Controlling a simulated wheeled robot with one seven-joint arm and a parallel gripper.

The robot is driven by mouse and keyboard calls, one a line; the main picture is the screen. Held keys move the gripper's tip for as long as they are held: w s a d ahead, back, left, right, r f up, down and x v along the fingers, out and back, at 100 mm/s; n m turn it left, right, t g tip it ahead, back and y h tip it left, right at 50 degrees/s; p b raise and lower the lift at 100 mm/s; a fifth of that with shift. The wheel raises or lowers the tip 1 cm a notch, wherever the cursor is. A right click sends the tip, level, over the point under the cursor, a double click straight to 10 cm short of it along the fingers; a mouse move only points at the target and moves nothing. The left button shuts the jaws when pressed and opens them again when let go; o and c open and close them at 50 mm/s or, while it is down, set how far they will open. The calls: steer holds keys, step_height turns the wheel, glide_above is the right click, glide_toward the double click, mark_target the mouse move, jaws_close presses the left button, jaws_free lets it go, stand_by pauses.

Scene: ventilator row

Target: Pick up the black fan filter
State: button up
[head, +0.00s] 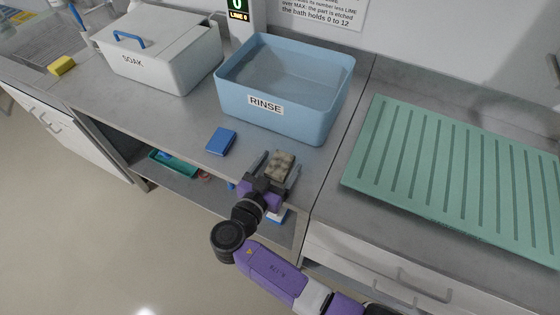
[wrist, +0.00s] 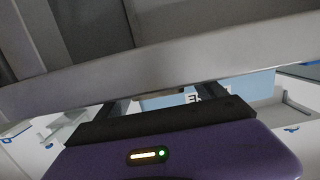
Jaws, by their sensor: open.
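No plainly black filter shows. A small mottled grey-brown block (head: 281,163), which may be the fan filter under dirt, lies near the counter's front edge, in front of the RINSE tub. My gripper (head: 276,170) is open, with its two dark fingers on either side of the block in the head view. I cannot tell whether a finger touches it. In the wrist view the fingers (wrist: 168,96) show apart, partly hidden by a grey band across the picture; the block is almost wholly hidden there.
The blue RINSE tub (head: 284,118) stands behind the block. A blue block (head: 221,141) lies left of it. A lidded white SOAK box (head: 150,65) and a yellow block (head: 61,65) are further left. A green ribbed mat (head: 455,170) lies at right. A shelf below holds a green tray (head: 174,163).

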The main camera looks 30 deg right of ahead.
steer(key=shift+w+d+f, duration=0.1)
steer(key=shift+w+d, duration=0.1)
steer(key=shift+d, duration=0.1)
steer(key=shift+c, duration=0.4)
steer(key=c, duration=1.4)
